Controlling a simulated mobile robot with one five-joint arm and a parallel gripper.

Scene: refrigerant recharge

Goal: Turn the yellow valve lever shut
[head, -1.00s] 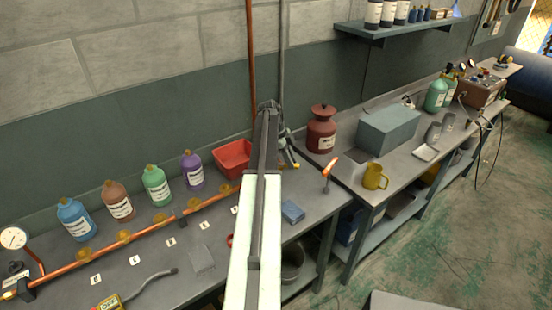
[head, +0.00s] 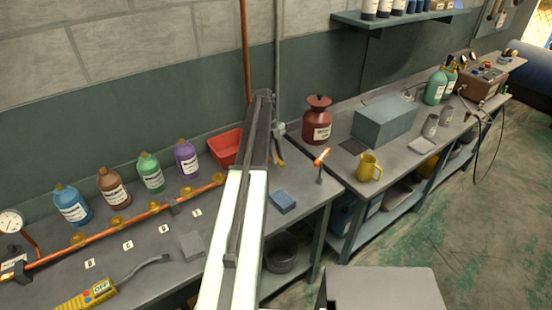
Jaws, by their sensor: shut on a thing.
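My arm reaches up across the middle of the head view, and my gripper (head: 277,157) is at its far end, just right of the dark link, small and partly covered. It is shut, with a bit of yellow at its tips that I take to be the yellow valve lever (head: 281,163). The rest of the lever and the valve body are hidden, so its angle cannot be told. A copper pipe (head: 55,254) with several brass-yellow fittings (head: 117,223) runs along the left bench and passes behind my arm.
Blue, brown, green and purple bottles (head: 151,172) and a red bin (head: 225,146) stand behind the pipe. A blue block (head: 283,201) and an orange-topped post (head: 321,157) are right of my arm. A red canister (head: 318,121) and yellow mug (head: 369,167) stand farther right.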

